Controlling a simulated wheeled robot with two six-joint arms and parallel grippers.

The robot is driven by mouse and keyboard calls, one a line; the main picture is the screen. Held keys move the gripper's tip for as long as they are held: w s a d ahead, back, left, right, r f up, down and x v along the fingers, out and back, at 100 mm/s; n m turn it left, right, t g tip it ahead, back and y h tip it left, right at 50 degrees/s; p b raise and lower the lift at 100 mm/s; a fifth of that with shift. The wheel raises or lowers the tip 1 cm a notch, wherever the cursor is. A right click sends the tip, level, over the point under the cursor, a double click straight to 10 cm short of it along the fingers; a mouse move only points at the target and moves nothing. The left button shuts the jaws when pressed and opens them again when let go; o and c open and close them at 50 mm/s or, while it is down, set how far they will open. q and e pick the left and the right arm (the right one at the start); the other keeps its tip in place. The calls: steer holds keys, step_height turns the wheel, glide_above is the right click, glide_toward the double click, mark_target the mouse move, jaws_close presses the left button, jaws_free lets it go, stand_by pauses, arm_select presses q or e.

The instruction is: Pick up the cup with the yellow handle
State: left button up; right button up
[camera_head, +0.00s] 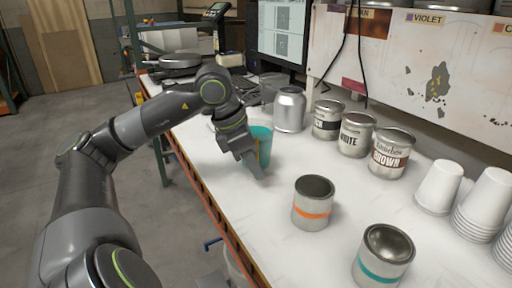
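A teal cup (264,133) stands on the white workbench, left of the middle of the view. A small strip of yellow-orange, which looks like its handle, shows beside my gripper. My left gripper (253,166) is pointed down at the near side of the cup and covers part of it. The fingers are seen from the side, so I cannot tell whether they are open, or whether they touch the handle. My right gripper is not in view.
A silver can (290,109) stands behind the cup. Labelled tins, including a brown one (391,153), line the back. An orange-banded tin (312,203) and a teal-banded tin (383,256) stand nearer. White paper cups (484,205) are stacked at right. The bench's front edge runs along the left.

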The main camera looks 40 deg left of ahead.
arm_select(q)
jaws_close()
steer(key=shift+r, duration=0.3)
stand_by(0.4)
